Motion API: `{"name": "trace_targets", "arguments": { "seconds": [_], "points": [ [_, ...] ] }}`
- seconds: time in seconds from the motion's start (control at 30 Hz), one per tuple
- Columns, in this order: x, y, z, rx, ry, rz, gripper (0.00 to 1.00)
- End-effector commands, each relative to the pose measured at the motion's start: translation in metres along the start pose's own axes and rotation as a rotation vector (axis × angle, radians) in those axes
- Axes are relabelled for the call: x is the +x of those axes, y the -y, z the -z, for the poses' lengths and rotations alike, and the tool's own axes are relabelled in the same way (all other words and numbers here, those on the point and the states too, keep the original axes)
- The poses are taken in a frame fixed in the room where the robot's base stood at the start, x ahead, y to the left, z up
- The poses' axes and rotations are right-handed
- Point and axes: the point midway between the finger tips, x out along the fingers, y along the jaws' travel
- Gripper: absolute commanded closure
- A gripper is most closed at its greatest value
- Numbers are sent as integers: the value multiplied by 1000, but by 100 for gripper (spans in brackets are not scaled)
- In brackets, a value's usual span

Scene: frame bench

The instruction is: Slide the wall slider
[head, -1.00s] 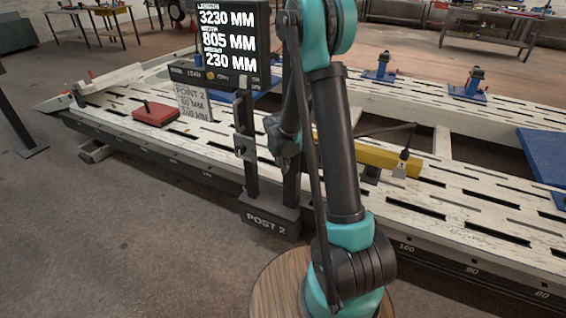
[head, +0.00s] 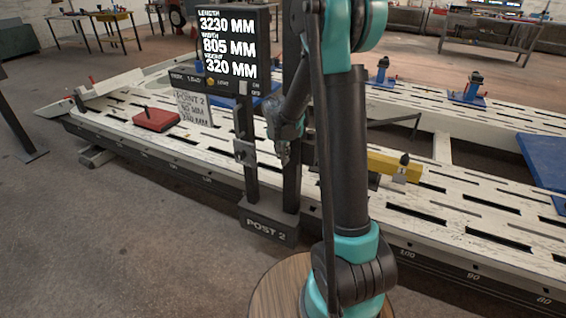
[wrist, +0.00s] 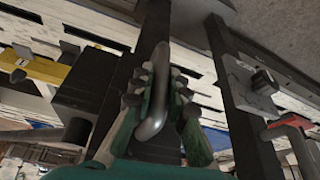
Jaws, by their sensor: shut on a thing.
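A dark stand marked POST 2 (head: 268,230) has two uprights. My gripper (wrist: 158,100) is shut around a grey, rounded bar handle (wrist: 154,122) in front of one dark upright (wrist: 150,40), which I take to be the wall slider's handle. In the head view my gripper (head: 283,152) is at the right upright, about halfway up, and hides the handle. A grey bracket (head: 243,152) is on the left upright; it shows with a dark knob in the wrist view (wrist: 250,85). A display (head: 228,45) above the left upright reads length 3230, 805 and 320 mm.
A long white slotted bench (head: 170,150) runs behind the post. A red block (head: 156,119), a card (head: 194,107) and a yellow beam (head: 385,165) are on it. A blue plate (head: 545,160) is at the right. The floor left of the post is clear.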

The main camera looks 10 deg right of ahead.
Motion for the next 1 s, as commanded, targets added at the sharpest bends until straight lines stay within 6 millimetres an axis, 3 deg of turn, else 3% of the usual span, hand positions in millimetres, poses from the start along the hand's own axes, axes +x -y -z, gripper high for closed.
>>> {"name": "trace_targets", "arguments": {
  "seconds": [0.2, 0.53, 0.57, 0.7, 1.0],
  "points": [
    [-23, 0, 10, 0, -2, 1, 100],
    [-25, 0, 11, 0, -2, 0, 100],
    [-25, 0, 11, 0, -2, 0, 83],
    [-25, 0, 10, 0, -1, 0, 65],
    [-25, 0, 10, 0, -1, 0, 64]
  ]
}}
